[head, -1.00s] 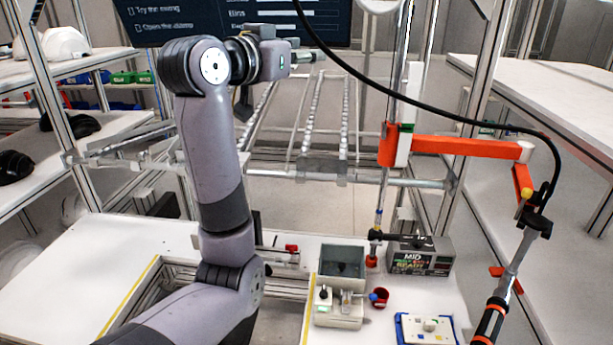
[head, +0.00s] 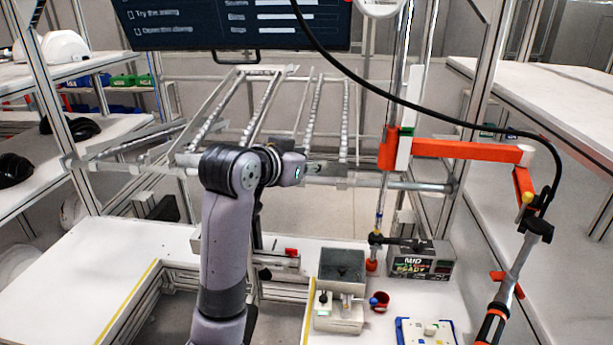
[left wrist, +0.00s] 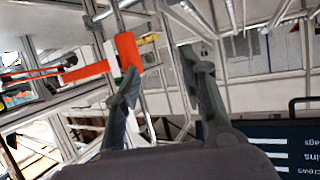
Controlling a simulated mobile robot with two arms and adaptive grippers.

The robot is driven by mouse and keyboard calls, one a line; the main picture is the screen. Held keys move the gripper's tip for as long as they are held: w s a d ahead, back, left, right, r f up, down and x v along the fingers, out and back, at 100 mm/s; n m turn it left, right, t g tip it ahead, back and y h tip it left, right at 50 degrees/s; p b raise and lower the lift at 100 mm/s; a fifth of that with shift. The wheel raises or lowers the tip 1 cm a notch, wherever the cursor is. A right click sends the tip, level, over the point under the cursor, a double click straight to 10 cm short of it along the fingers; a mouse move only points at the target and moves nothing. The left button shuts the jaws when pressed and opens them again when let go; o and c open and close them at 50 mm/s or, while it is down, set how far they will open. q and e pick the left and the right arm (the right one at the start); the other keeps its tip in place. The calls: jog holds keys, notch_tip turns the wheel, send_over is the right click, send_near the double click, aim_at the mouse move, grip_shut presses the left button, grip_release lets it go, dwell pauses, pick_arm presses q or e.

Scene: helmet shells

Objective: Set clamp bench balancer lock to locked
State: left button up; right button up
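A red-orange jointed arm (head: 466,147) reaches right from a post collar and carries a yellow knob (head: 527,197) over a hanging power screwdriver (head: 492,318). A white round housing (head: 379,6), cut off by the top edge, sits above the post; I cannot tell which part is the balancer lock. My left gripper (head: 322,168) is left of the orange arm, in front of the roller rack, and is small in the head view. In the left wrist view its two fingers (left wrist: 160,62) are spread with nothing between them; the orange arm (left wrist: 90,71) shows beyond. My right gripper is not in view.
A black cable (head: 420,108) arcs across to the screwdriver. A dark screen (head: 235,28) hangs above the rack. The bench holds a clamp fixture (head: 339,314), a red cup (head: 379,302), a READY display box (head: 428,262) and a blue-edged tray (head: 402,335). The left bench top (head: 70,265) is clear.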

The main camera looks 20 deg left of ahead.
pick_arm(q)
jog(key=shift+s+d+f, duration=0.1)
jog(key=shift+s+f, duration=0.05)
jog(key=shift+f, duration=0.65)
jog(key=shift+s+d+f, duration=0.1)
jog(key=shift+s+f, duration=0.05)
jog(key=shift+f, duration=0.6)
